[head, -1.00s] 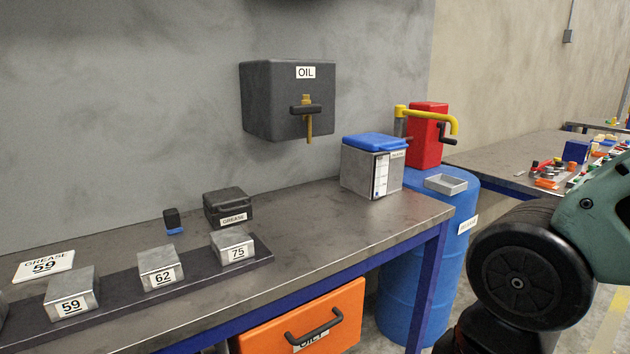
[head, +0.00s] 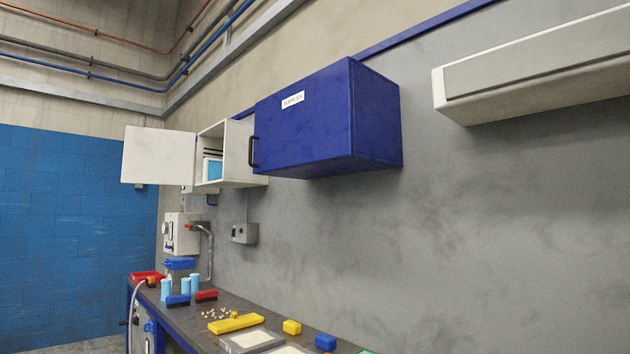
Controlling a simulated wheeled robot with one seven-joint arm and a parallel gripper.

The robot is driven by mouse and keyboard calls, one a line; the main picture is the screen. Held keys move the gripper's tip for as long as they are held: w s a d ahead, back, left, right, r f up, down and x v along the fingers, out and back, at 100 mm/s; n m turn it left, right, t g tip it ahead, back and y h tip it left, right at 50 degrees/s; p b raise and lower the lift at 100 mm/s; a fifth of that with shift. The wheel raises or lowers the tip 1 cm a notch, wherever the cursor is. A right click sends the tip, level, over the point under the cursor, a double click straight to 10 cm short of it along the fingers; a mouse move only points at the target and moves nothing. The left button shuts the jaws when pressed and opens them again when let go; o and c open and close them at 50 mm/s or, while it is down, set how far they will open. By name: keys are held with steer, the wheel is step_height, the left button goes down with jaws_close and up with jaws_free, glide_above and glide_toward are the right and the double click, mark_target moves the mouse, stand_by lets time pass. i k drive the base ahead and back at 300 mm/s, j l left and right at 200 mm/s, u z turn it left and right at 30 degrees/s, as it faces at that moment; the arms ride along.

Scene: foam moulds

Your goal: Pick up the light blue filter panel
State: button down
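A light blue panel (head: 213,169) shows inside an open white wall cabinet (head: 238,155), at the left of the head view. It stands in the lower part of the cabinet, below dark slats or slots; only part of it is visible past the cabinet's side. The cabinet's white door (head: 158,156) is swung open to the left. My gripper is not in the head view, so I cannot see its state.
A blue wall cabinet (head: 330,118) with a dark handle hangs right of the white one, shut. Below, a workbench (head: 190,325) carries light blue cylinders (head: 194,285), brushes, a yellow block (head: 236,323) and grey trays. A pipe and small boxes are on the wall.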

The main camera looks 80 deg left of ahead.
mark_target(213, 167)
steer(key=u, duration=3.05)
steer(key=i+j+u, duration=0.2)
steer(key=i, duration=0.15)
steer(key=i+j+u, duration=0.2)
steer(key=i, duration=0.15)
steer(key=i+u, duration=0.45)
steer(key=i, duration=1.55)
